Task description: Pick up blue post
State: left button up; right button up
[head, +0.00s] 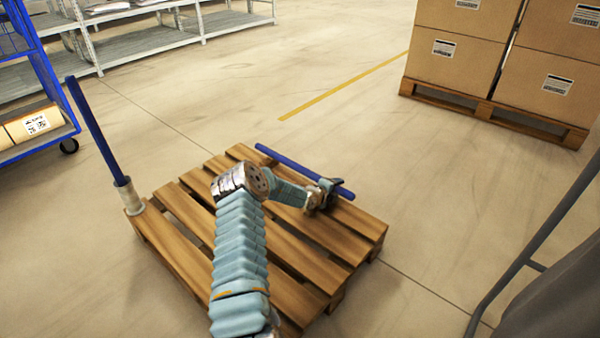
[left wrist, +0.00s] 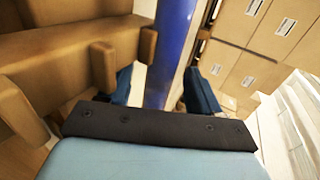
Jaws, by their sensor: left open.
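A blue post (head: 290,162) lies across the far right part of the wooden pallet (head: 190,232). A second blue post (head: 88,130) stands slightly tilted in a pale socket at the pallet's left corner. My left gripper (head: 335,188) is at the lying post, near its right end. In the left wrist view, the blue post (left wrist: 172,45) runs between the two open fingers, with a gap on each side. The fingers hide part of the post in the head view. I cannot tell whether they touch it. My right gripper is not in view.
Stacked cartons (head: 455,62) stand on another pallet at the back right. A blue rack cart (head: 55,75) is at the left, with grey shelving (head: 150,35) behind. A grey metal frame (head: 530,250) is at the right edge. The floor between is clear.

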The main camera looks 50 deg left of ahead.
pick_arm(q)
jog(key=shift+r, duration=0.1)
grip_shut()
dwell(0.4)
